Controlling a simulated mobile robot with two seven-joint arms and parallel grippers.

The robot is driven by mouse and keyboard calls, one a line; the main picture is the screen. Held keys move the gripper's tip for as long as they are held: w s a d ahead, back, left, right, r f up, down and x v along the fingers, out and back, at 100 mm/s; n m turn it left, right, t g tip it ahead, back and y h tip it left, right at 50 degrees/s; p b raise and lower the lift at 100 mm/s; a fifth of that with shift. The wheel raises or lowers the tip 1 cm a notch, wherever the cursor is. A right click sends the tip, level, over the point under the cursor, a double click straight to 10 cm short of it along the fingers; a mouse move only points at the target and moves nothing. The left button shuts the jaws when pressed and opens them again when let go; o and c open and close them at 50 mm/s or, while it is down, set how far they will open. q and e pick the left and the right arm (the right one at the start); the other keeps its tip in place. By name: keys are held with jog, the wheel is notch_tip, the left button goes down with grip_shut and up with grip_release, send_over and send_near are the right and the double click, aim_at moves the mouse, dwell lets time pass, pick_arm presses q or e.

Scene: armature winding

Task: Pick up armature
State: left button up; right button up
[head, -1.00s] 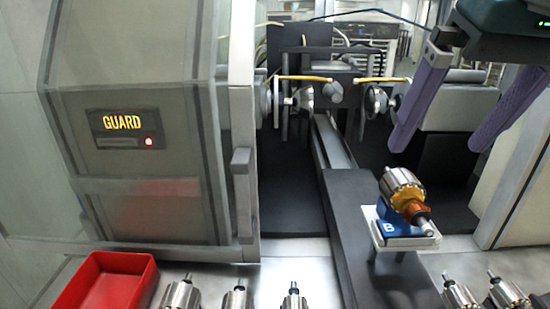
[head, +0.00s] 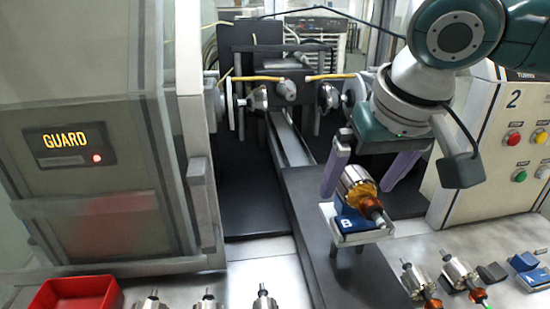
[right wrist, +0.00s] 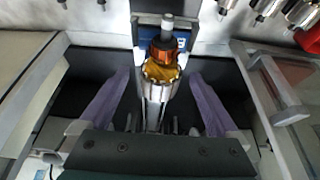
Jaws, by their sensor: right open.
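An armature (head: 357,187) with a copper winding and steel shaft lies on the blue cradle marked B (head: 349,222), on a small light stand. It also shows in the right wrist view (right wrist: 160,75), between the purple fingers. My right gripper (head: 364,177) is open, with one finger on each side of the armature and a gap to it in the right wrist view. My left gripper is not in view.
Several other armatures (head: 417,277) stand along the front bench. A red tray (head: 75,295) is at the lower left. The guard panel (head: 68,146) stands left, the winding machine (head: 285,85) behind, and a button panel (head: 508,135) right.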

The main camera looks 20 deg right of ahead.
grip_shut()
dwell(0.7)
jog(key=shift+r, duration=0.1)
